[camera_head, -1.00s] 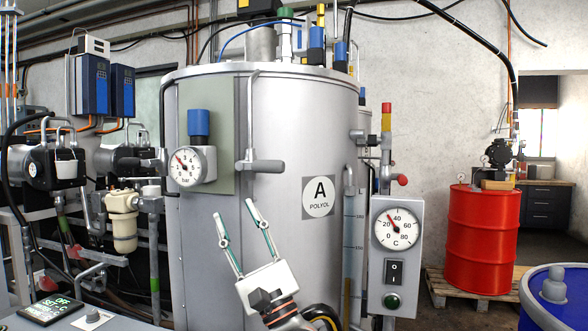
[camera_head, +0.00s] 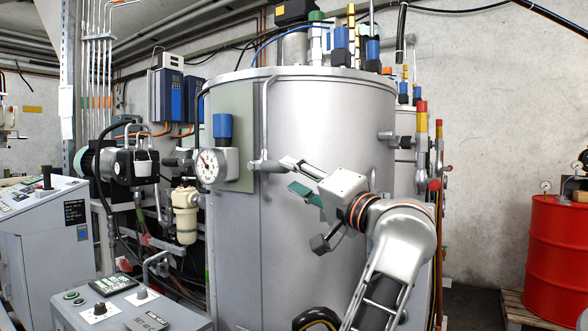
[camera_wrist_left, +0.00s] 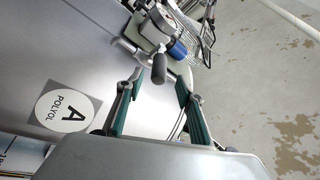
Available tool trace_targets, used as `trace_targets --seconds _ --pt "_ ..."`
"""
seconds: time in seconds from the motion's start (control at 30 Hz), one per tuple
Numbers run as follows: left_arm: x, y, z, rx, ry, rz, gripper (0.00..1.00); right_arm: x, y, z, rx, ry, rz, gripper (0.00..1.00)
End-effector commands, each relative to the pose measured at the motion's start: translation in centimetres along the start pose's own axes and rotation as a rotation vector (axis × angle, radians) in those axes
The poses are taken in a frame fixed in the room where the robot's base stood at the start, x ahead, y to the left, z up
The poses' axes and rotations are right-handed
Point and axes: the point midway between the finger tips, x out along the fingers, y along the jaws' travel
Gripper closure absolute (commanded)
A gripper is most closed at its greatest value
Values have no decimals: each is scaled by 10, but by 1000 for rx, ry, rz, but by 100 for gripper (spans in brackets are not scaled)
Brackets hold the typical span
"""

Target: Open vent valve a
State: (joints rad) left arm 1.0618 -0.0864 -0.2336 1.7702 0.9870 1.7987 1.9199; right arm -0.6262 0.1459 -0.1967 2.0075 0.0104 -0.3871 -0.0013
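Tank A (camera_head: 330,120) is a large silver cylinder. A grey lever handle (camera_head: 266,166) sticks out sideways at the lower end of a thin vertical pipe on its front, probably vent valve a. My left gripper (camera_head: 288,173) is open, its fingers pointing left, close to the right of this handle. In the left wrist view the dark rounded handle end (camera_wrist_left: 159,68) lies between the tips of the spread fingers (camera_wrist_left: 159,80); contact is not visible. The "A POLYOL" label (camera_wrist_left: 62,108) shows there; my arm hides it in the head view. My right gripper is not in view.
A white pressure gauge (camera_head: 208,165) with a blue cap (camera_head: 222,126) sits just left of the handle on a greenish panel. A control console (camera_head: 134,310) stands at the lower left. A red drum (camera_head: 557,260) stands on a pallet at the right.

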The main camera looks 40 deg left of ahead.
Motion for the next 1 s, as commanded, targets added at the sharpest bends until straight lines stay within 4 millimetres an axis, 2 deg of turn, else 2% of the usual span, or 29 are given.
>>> trace_targets --seconds 0.23,0.63,0.8,1.0 --pt "12 -2 -2 -40 -3 19 63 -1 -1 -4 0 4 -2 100" --pt "68 -1 -2 -38 -2 17 63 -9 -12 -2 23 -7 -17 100" --pt "78 0 -2 -36 -1 18 63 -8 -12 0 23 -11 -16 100" --pt "79 1 -2 -36 -1 18 63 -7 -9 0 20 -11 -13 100"
